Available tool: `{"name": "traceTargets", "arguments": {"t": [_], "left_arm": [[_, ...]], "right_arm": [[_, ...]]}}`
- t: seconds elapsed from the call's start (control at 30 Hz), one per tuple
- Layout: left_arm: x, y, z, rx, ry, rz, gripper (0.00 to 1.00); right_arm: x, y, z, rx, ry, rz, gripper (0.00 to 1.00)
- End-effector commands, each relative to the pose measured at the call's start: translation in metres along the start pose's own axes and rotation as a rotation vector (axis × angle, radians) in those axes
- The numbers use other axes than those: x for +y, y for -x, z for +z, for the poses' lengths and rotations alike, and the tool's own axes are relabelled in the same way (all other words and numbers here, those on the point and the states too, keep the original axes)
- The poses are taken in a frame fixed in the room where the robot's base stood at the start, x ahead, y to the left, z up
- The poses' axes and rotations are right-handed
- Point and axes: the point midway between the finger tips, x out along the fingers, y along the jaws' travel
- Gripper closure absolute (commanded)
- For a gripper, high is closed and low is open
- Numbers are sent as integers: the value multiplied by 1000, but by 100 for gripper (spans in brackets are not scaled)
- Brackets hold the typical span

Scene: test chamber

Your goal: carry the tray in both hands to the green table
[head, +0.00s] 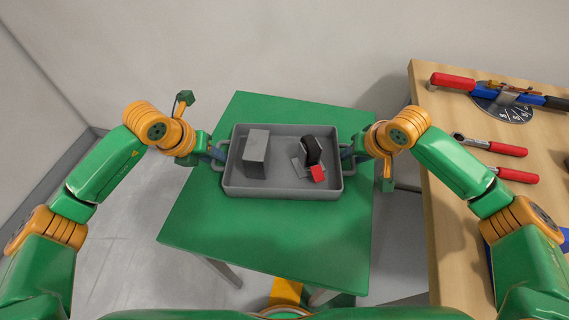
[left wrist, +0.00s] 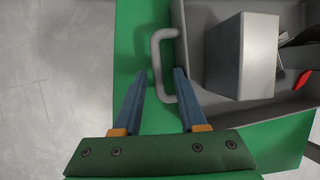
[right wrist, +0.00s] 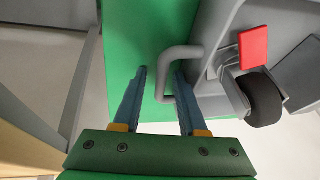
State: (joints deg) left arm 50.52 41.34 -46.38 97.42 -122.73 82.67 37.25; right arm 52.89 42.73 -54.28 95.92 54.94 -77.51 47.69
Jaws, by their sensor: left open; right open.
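The grey tray (head: 283,188) rests on the green table (head: 270,240), near the middle of its top. In it are a grey block (head: 256,150) on the left, and a black and grey item (head: 311,152) and a red piece (head: 318,173) on the right. My left gripper (head: 217,153) is open at the tray's left handle; in the left wrist view its fingers (left wrist: 160,75) stand either side of the handle bar (left wrist: 157,62). My right gripper (head: 349,155) is open at the right handle; in the right wrist view its fingers (right wrist: 161,72) stand either side of that bar (right wrist: 163,75).
A wooden bench (head: 445,230) stands close on the right, with a red and blue tool (head: 490,90) and red-handled tools (head: 500,148) on it. Bare green tabletop lies in front of and behind the tray. Open grey floor (head: 120,220) lies to the left.

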Motion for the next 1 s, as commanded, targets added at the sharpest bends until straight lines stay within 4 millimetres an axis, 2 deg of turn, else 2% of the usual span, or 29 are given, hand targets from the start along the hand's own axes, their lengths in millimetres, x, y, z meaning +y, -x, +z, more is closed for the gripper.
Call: {"name": "traceTargets", "arguments": {"t": [0.2, 0.3, 0.4, 0.47, 0.57, 0.8, 1.0], "left_arm": [[1, 62, 1, -5, -2, 4, 55], [1, 84, 1, -3, -2, 5, 55], [1, 97, 0, -1, 0, 5, 55], [1, 101, 0, 1, -1, 5, 55], [1, 103, -1, 2, -1, 5, 55], [1, 102, -1, 2, 0, 5, 55], [1, 102, -1, 2, 0, 5, 55]], "right_arm": [[-1, 0, 0, 0, 1, -2, 55], [-1, 0, 0, 0, 1, -2, 55], [-1, 0, 0, 0, 1, -2, 55], [-1, 2, -1, 1, 1, -3, 55], [-4, 16, -8, 5, 2, -4, 55], [-15, 71, -30, 5, 2, -3, 55], [-18, 91, -38, 1, 1, -2, 55]]}}
